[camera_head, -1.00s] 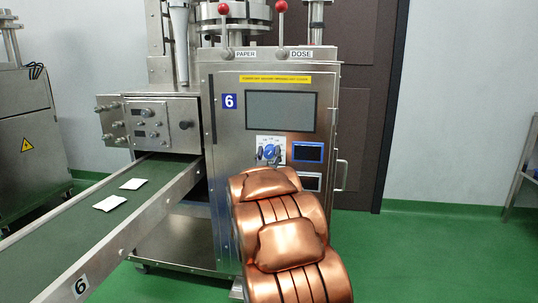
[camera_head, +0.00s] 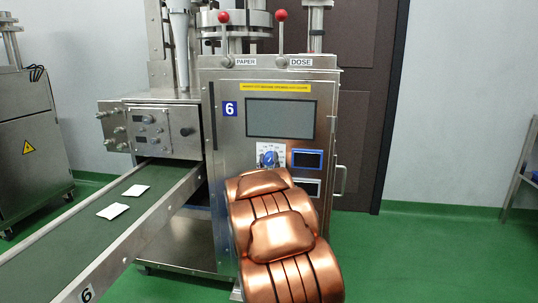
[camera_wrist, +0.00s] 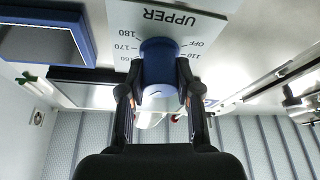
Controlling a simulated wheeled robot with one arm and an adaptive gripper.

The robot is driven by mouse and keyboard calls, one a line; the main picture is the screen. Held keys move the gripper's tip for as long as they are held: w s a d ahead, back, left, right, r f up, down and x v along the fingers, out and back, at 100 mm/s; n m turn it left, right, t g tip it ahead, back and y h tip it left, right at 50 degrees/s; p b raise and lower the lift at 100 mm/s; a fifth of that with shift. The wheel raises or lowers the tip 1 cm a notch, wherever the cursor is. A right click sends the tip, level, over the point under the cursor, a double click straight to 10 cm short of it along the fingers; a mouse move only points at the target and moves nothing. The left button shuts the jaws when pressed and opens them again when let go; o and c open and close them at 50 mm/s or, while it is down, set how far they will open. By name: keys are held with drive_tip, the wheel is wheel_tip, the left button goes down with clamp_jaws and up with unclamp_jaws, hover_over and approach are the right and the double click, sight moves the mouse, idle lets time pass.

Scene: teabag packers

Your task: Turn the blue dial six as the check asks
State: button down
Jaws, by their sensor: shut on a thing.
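The blue dial (camera_head: 268,157) sits on a white scale plate on the front of the machine marked 6. In the wrist view the dial (camera_wrist: 159,62) stands under the word UPPER, which appears upside down, with numbers and OFF around it. My gripper (camera_wrist: 160,82) is shut on the dial, one dark finger on each side. In the head view my copper arm hides most of the gripper. The dial's exact setting is too small to read.
A grey screen (camera_head: 281,118) is above the dial, and a blue-framed display (camera_head: 307,159) is to its right. Red-knobbed PAPER (camera_head: 223,18) and DOSE (camera_head: 281,16) levers stand on top. A green conveyor (camera_head: 75,222) with two white packets runs to the left.

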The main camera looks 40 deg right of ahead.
drive_tip(key=shift+f, duration=0.1)
drive_tip(key=c, duration=0.8)
unclamp_jaws()
drive_tip(key=shift+a, duration=0.1)
drive_tip(key=v, duration=0.7)
drive_tip(key=shift+s, duration=0.2)
